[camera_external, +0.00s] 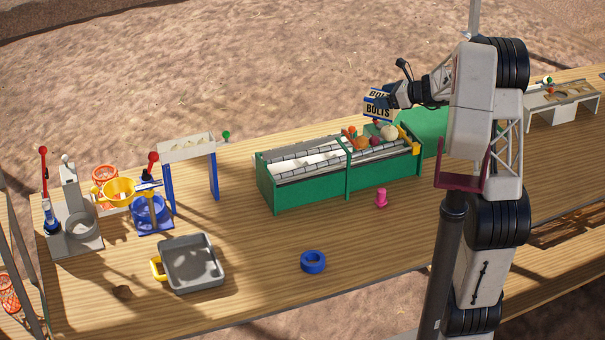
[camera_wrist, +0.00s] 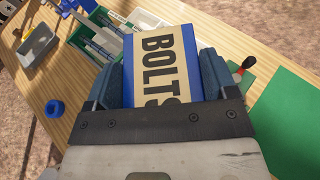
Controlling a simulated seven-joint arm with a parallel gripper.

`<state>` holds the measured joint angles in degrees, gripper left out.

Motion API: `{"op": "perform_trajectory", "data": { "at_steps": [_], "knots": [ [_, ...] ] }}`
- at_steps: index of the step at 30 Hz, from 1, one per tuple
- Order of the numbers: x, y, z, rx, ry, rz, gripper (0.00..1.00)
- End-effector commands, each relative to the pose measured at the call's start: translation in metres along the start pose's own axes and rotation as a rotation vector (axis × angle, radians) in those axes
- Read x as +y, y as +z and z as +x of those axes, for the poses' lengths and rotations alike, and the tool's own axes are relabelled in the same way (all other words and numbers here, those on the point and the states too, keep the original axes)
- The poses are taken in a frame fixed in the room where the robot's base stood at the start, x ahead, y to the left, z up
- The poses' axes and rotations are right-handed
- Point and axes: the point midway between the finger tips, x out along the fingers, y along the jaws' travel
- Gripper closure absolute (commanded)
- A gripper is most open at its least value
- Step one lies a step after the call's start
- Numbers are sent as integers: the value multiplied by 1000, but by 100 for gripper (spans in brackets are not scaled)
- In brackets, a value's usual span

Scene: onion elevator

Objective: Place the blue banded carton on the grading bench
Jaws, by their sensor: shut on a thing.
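The blue banded carton (camera_external: 378,109), blue with a cream band lettered BOLTS, is held in my gripper (camera_external: 388,98) in the air above the back of the green machine. In the wrist view the carton (camera_wrist: 158,50) sits between the two dark fingers of my gripper (camera_wrist: 163,78), which are shut on its sides. Its lower end is hidden by the gripper body. A low grey bench (camera_external: 563,100) with a tan top stands at the far right. A pale raised table (camera_external: 187,148) on blue legs stands left of centre. I cannot tell which is the grading bench.
The green machine (camera_external: 310,184) carries several vegetables at its right end. A green mat (camera_external: 422,128) lies right of it. The wooden table (camera_external: 255,290) is clear around the ring.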

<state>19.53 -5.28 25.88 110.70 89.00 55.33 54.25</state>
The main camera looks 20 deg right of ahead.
Motion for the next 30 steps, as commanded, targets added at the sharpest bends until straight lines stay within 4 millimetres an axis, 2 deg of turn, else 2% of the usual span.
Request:
{"op": "perform_trajectory", "data": {
  "at_steps": [1, 6, 18, 29, 30],
  "knots": [
    [-15, -3, -8, -1, -23, 9, 54],
    [-58, -16, -32, -1, -91, 38, 54],
    [-151, -50, -99, -3, -250, 107, 54],
    [-202, -75, -147, -4, -345, 147, 54],
    [-200, -87, -139, -3, -340, 150, 54]
  ]
}}
